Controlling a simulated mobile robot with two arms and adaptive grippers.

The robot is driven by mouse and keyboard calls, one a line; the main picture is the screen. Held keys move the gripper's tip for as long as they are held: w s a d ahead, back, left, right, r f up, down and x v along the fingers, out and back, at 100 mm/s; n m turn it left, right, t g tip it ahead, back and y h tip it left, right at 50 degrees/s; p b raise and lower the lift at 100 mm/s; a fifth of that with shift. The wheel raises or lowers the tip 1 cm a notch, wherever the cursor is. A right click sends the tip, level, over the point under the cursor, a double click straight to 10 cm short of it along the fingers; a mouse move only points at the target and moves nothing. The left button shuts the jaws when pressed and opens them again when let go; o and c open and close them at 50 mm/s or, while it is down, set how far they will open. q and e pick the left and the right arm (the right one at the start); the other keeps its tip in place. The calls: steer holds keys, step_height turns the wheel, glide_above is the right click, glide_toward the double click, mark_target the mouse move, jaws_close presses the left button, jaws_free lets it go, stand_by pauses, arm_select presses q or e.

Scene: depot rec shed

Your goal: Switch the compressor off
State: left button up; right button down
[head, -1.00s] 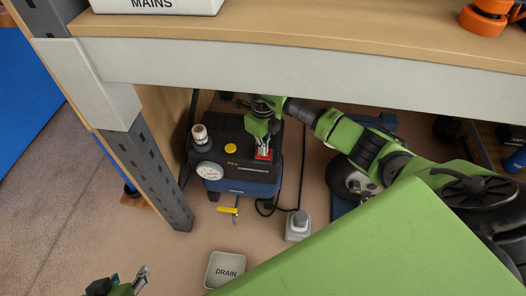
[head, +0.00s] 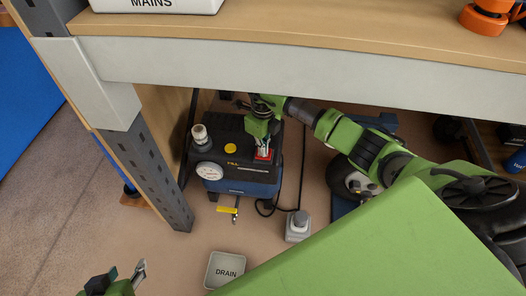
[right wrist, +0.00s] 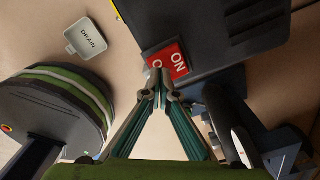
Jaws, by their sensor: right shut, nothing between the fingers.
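The compressor (head: 238,180), a black and blue box with a white gauge (head: 208,171), stands on the floor under the bench. Its red switch (head: 264,155) is on the top right. In the right wrist view the red switch (right wrist: 177,60) shows "ON" at its far right end; the fingertips cover part of the lettering at the other end. My right gripper (head: 264,146) is shut and empty, its tips at the switch; I cannot tell whether they touch or press it. My left gripper (head: 126,272) is open and empty at the bottom left.
The bench top (head: 300,40) and its grey post (head: 158,170) stand over and beside the compressor. A yellow-handled valve (head: 228,210), a grey plug-like block (head: 298,226) and a "DRAIN" tray (head: 225,270) are in front. A black cable runs down the compressor's right.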

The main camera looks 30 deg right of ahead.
arm_select(q)
steer(key=shift+w+d+r+t, duration=0.25)
steer(key=shift+w+r, duration=0.1)
steer(key=shift+w, duration=0.2)
steer(key=shift+w+d+r+t, duration=0.15)
steer(key=shift+w+r+t, duration=0.15)
steer(key=shift+w, duration=0.25)
arm_select(e)
steer(key=shift+f, duration=0.3)
stand_by(0.4)
